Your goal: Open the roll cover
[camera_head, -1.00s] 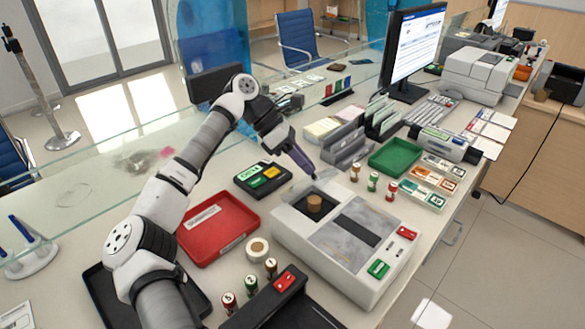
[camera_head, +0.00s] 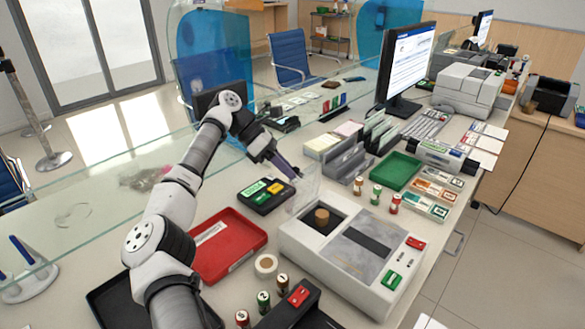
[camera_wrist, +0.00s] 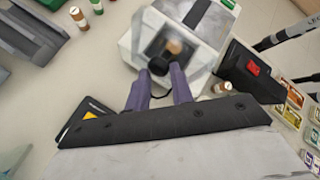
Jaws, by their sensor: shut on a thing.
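The coin machine (camera_head: 372,257) is a pale grey box with a brown coin roll (camera_head: 322,214) upright in its dark well. Its roll cover (camera_head: 306,188) is a clear, faint panel standing tilted up at the well's back left edge. My gripper (camera_head: 296,177) is at the cover's upper edge, behind the well. In the wrist view my two purple fingers (camera_wrist: 162,82) are shut on the cover's black knob (camera_wrist: 158,66). The coin roll (camera_wrist: 173,46) shows just beyond the knob, and the machine (camera_wrist: 208,18) fills the top middle. The clear panel's exact angle is hard to see.
A black box with green and yellow labels (camera_head: 266,194) and a red tray (camera_head: 228,243) lie left of the machine. Several small coin rolls stand in front and behind. A green tray (camera_head: 395,171) is at the back right. A glass partition runs behind the counter.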

